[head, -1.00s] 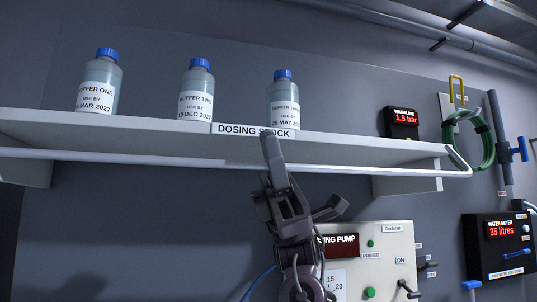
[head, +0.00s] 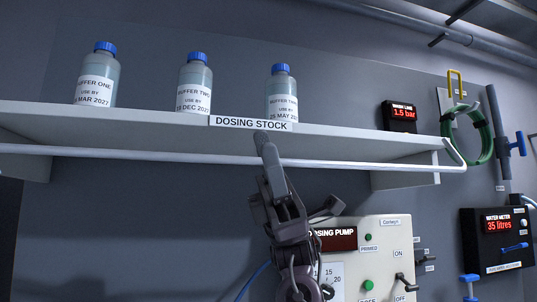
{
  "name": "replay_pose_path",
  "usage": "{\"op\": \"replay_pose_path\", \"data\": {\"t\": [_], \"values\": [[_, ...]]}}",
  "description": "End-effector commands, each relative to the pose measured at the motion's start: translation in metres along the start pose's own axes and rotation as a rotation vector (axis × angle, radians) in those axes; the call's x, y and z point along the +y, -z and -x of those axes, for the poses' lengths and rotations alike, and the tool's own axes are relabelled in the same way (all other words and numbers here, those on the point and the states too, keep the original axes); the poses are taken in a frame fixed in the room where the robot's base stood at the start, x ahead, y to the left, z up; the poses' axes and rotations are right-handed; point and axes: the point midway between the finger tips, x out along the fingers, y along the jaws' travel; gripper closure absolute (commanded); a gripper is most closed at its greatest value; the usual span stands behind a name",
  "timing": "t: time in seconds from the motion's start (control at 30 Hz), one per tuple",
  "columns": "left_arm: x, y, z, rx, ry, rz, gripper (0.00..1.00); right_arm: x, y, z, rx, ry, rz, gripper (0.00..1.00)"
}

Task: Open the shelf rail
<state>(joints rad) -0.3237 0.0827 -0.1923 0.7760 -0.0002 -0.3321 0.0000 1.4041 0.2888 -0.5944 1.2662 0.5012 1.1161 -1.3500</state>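The shelf rail (head: 350,163) is a thin white bar running along the front of the pale shelf (head: 340,140), a little below its front edge. Its right end bends back to the shelf at a bracket (head: 455,154). My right gripper (head: 264,143) comes up from below, fingers pointing up, and its tip overlaps the rail just below the "DOSING STOCK" label (head: 250,123). The fingers are seen nearly edge-on, so I cannot tell whether they are open or closed around the bar, or touching it. My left gripper is not in view.
Three blue-capped bottles, Buffer One (head: 98,75), Buffer Two (head: 194,85) and a third (head: 281,95), stand on the shelf behind the rail. The dosing pump panel (head: 385,255) is below right. A green hose coil (head: 485,140) hangs beyond the shelf's right end.

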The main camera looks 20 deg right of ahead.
Motion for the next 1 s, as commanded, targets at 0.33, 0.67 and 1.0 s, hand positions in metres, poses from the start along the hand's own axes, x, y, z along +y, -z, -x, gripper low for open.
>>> {"op": "replay_pose_path", "data": {"t": [0.33,0.67,1.0], "values": [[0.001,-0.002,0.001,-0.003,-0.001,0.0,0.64,-0.001,-0.004,-0.003,-0.003,-0.004,0.005,0.68],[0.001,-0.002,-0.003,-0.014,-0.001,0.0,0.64,-0.001,-0.004,0.018,-0.003,0.001,0.006,0.68],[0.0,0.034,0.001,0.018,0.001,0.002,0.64,0.0,-0.004,0.068,-0.004,-0.003,0.006,0.68]]}}
